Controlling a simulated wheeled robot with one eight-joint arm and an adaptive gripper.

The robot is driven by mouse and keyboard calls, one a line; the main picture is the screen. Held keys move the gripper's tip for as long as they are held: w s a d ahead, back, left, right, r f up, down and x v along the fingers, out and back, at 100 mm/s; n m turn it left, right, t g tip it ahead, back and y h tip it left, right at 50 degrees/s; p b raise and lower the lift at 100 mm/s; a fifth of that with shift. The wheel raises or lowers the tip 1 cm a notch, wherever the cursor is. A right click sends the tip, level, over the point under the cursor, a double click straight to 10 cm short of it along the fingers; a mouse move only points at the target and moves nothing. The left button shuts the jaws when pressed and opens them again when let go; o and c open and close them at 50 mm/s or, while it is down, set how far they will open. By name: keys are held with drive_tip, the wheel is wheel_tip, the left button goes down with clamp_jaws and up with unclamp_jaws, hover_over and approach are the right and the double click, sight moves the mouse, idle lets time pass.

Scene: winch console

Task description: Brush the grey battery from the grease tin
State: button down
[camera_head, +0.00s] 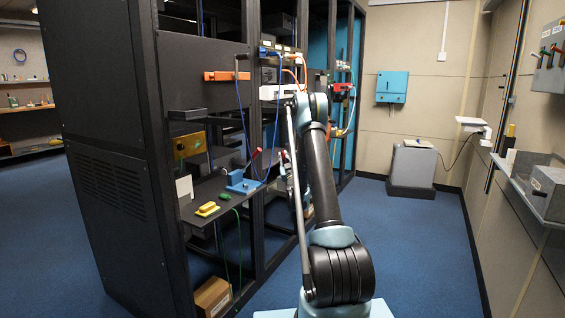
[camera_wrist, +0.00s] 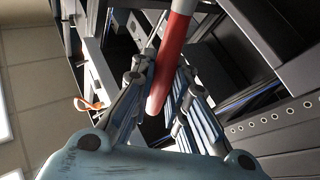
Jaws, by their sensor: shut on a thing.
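In the wrist view my gripper (camera_wrist: 162,80) has its fingers closed around a red rounded handle (camera_wrist: 174,42). The handle runs up and right out of the picture, so its far end is hidden. In the head view my arm hides most of the gripper. A grey box (camera_head: 413,166) stands on a black base on the floor at the back, with a cable to a wall unit. A smaller grey box (camera_head: 550,190) sits on the right wall shelf. I cannot tell which is the battery. I cannot make out the grease tin.
A black rack (camera_head: 105,130) fills the left. Its shelf holds a yellow block (camera_head: 207,209) and a blue base (camera_head: 240,183) near a red-tipped lever (camera_head: 255,154). A blue box (camera_head: 392,87) hangs on the back wall. Blue floor (camera_head: 420,235) is clear at right.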

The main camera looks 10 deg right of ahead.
drive_tip(key=shift+w+d, duration=0.4)
drive_tip(key=shift+w, duration=0.2)
drive_tip(key=shift+s+a, duration=0.1)
drive_tip(key=shift+s+a, duration=0.55)
drive_tip(key=shift+s, duration=0.15)
drive_tip(key=shift+a, duration=0.1)
drive_tip(key=shift+s+a, duration=0.55)
drive_tip(key=shift+s, duration=0.2)
